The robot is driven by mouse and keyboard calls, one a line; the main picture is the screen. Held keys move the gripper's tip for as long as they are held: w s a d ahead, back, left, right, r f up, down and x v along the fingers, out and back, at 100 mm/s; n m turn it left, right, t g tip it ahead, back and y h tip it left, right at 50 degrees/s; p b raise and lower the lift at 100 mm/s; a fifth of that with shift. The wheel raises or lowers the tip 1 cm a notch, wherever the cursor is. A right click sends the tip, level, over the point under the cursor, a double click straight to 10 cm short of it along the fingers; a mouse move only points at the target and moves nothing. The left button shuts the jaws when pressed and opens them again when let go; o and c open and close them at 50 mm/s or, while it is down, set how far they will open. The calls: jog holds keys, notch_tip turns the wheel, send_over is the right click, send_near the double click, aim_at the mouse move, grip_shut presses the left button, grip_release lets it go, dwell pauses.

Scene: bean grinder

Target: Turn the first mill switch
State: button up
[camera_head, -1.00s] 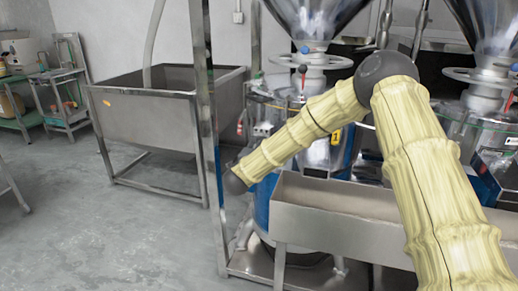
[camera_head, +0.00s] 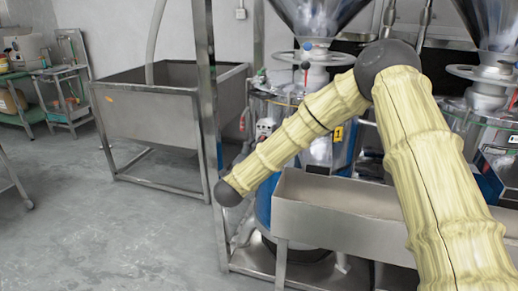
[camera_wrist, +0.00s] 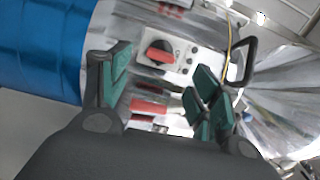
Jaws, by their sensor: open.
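The mill switch is a red rotary knob (camera_wrist: 160,52) on a white control panel (camera_wrist: 186,58), seen in the wrist view just beyond my fingertips. My gripper (camera_wrist: 162,78) is open, with green pads on both fingers and nothing held between them. The knob lies ahead of the gap between the fingers, and I see no contact. A second red part (camera_wrist: 148,106) shows lower between the fingers. In the head view the panel (camera_head: 265,127) is on the left mill (camera_head: 318,150), partly behind my arm. My gripper cannot be made out there.
A metal trough (camera_head: 340,215) stands in front of the left mill. An upright steel post (camera_head: 207,110) is close to my arm at left. A steel sink (camera_head: 165,115) stands behind it. Open floor (camera_head: 110,235) lies to the left.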

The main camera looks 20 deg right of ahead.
jog(key=shift+v, duration=2.45)
jog(key=s+a+f+n+y, duration=0.1)
jog(key=s+f+n+y, duration=0.15)
jog(key=f, duration=0.45)
jog(key=s+a+f+n+y, duration=0.2)
jog(key=f+n, duration=0.2)
jog(key=f, duration=0.3)
jog(key=s+f+n+g+y, duration=0.5)
jog(key=s+f+n+g, duration=0.45)
jog(key=s+f, duration=1.45)
jog(key=s+d+f+n+g, duration=0.3)
jog(key=s+n, duration=0.1)
jog(key=s, duration=0.8)
jog(key=s+d+f+n+g, duration=0.2)
jog(key=s+f+n, duration=0.15)
jog(key=s, duration=0.85)
notch_tip(320, 180, up, 16)
jog(key=p, duration=1.5)
jog(key=shift+s+d, duration=0.35)
